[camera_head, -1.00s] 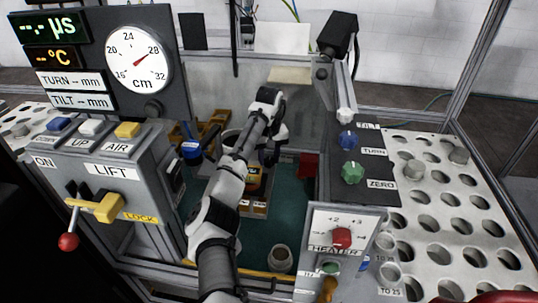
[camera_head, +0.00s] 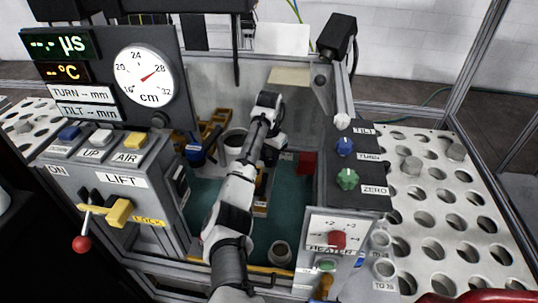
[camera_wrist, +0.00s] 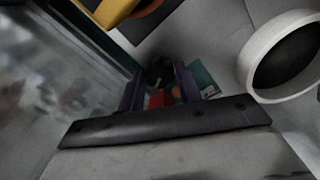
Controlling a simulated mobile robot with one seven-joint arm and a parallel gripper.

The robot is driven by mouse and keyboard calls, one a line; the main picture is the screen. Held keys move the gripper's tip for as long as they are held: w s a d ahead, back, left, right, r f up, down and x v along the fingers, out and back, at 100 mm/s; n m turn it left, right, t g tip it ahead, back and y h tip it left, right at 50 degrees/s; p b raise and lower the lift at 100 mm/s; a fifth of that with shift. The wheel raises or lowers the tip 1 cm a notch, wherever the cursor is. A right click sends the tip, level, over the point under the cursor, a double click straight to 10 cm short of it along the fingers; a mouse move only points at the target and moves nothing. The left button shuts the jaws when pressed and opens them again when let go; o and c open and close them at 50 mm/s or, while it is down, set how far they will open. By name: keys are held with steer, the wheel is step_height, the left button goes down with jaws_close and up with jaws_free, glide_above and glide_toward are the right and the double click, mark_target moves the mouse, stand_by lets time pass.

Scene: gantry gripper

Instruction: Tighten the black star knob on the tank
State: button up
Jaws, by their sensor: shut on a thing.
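In the wrist view my gripper (camera_wrist: 160,90) shows two purple fingers around a dark rounded piece (camera_wrist: 159,72), which looks like the black star knob. The fingers are shut on it; its star outline is too dark to make out. In the head view my white and grey arm reaches over the grey bay, with its wrist bent downward at the back. The fingertips and the knob are hidden there behind the arm. I cannot tell the tank's outline apart from the grey walls.
A white-rimmed round opening (camera_wrist: 285,55) lies right of my gripper in the wrist view. In the head view, the lift panel (camera_head: 122,180) stands left, the heater box (camera_head: 337,235) front right, and a plate with holes (camera_head: 440,220) far right.

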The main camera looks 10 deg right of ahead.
steer(key=m, duration=0.4)
steer(key=shift+m+p, duration=0.3)
steer(key=shift+p, duration=0.05)
steer(key=m, duration=0.3)
steer(key=shift+m, duration=0.4)
steer(key=m, duration=0.9)
steer(key=m+b, duration=0.1)
steer(key=m, duration=0.3)
steer(key=shift+m, duration=0.3)
steer(key=m, duration=0.4)
steer(key=shift+f+b, duration=0.1)
steer(key=shift+b, duration=0.3)
steer(key=m+b, duration=0.2)
steer(key=m, duration=0.2)
steer(key=shift+f+b, duration=0.1)
steer(key=shift+b, duration=0.25)
steer(key=shift+m+b, duration=0.9)
steer(key=shift+d, duration=0.1)
